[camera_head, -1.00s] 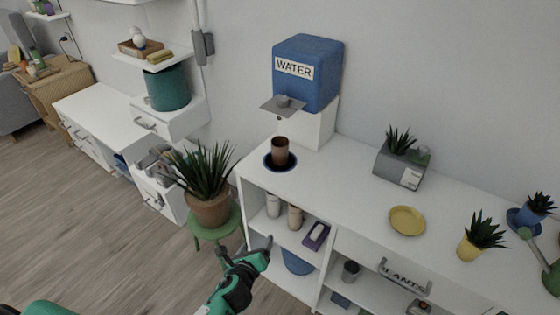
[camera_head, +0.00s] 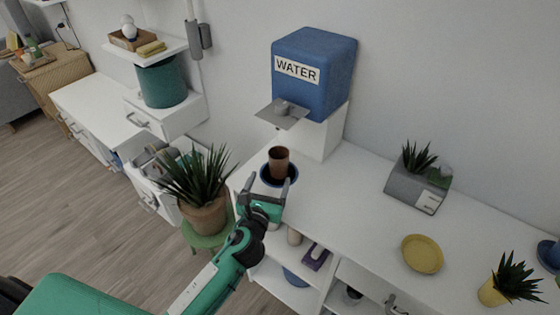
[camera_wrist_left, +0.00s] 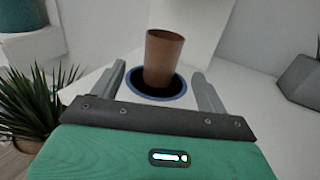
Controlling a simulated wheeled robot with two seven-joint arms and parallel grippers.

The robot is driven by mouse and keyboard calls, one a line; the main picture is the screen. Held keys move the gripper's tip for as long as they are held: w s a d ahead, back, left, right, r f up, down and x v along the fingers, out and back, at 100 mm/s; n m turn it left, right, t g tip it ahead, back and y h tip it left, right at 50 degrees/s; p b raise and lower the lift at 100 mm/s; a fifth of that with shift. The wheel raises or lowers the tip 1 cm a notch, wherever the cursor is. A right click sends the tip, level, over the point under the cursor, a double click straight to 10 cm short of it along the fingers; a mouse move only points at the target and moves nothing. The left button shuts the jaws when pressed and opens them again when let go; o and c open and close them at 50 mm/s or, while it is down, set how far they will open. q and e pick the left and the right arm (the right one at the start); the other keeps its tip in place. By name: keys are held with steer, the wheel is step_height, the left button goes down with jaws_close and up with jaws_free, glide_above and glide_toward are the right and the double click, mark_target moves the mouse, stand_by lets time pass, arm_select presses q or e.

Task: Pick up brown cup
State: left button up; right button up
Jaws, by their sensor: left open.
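The brown cup (camera_head: 279,161) stands upright on a dark blue saucer (camera_head: 266,181) on the white desk top, below the water dispenser. In the left wrist view the brown cup (camera_wrist_left: 162,58) rises between and beyond my two fingers, with the blue-rimmed saucer (camera_wrist_left: 182,90) under it. My left gripper (camera_head: 268,184) is open and empty, in front of the cup with its fingers pointing at it. The fingers also show in the left wrist view (camera_wrist_left: 160,82), one on each side of the saucer, with no visible contact on the cup. My right gripper is not in view.
The blue water dispenser (camera_head: 312,72) with a grey ledge (camera_head: 283,114) overhangs behind the cup. A potted plant (camera_head: 203,205) on a green stool stands left of my gripper. A grey planter (camera_head: 418,185) and yellow plate (camera_head: 422,254) are to the right; the desk between is clear.

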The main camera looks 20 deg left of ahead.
mark_target(281, 155)
arm_select(q)
steer(key=w, duration=0.6)
steer(key=shift+w+a, duration=0.1)
steer(key=shift+w, duration=0.15)
steer(key=w, duration=0.4)
steer(key=shift+w+f, duration=0.3)
steer(key=shift+w, duration=0.1)
steer(key=shift+c, duration=0.5)
steer(key=c, duration=1.1)
steer(key=shift+c, duration=0.4)
steer(key=shift+r, duration=0.1)
